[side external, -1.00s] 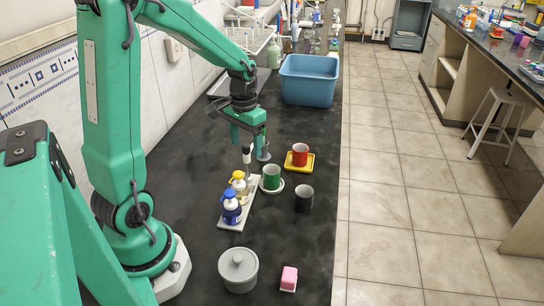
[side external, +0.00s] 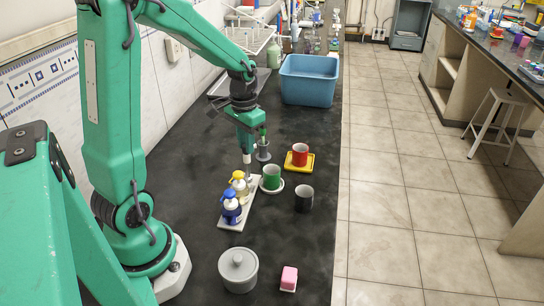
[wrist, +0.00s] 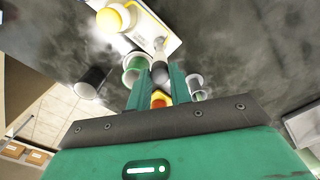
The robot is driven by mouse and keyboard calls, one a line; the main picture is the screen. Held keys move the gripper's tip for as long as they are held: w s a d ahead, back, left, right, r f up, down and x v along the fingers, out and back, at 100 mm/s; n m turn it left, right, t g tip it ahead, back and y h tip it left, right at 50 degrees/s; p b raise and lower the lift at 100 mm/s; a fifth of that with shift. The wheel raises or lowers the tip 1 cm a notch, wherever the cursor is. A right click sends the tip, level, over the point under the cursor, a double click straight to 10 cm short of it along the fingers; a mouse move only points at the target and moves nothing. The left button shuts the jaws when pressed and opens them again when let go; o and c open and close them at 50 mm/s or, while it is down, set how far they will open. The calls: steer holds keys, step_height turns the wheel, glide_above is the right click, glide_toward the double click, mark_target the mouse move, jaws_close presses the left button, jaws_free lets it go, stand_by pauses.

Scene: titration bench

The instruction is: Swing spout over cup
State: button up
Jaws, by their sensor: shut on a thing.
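A tray (side external: 229,224) bears a blue pump bottle (side external: 231,208), a yellow pump bottle (side external: 239,186) and a slim dispenser with a white head (side external: 247,158). The slim dispenser also shows in the wrist view (wrist: 160,48), at my fingertips. My gripper (side external: 249,147) is shut on the slim dispenser's head; its fingers hide part of the contact. A green cup (side external: 271,176) stands upright on a white saucer, right of the tray. A red cup (side external: 299,154) stands on a yellow saucer (side external: 311,165) farther right. Which way the spout points is not clear.
A black cup (side external: 304,198) stands right of the tray, and a grey cup (side external: 263,151) stands close behind my gripper. A grey pot (side external: 238,269) and a pink block (side external: 289,278) are in front. A blue tub (side external: 309,80) is farther back. The counter's front middle is clear.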

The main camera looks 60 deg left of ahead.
steer(key=m, duration=0.4)
steer(key=shift+m, duration=0.3)
steer(key=m, duration=0.4)
steer(key=shift+m, duration=4.3)
steer(key=o, duration=1.3)
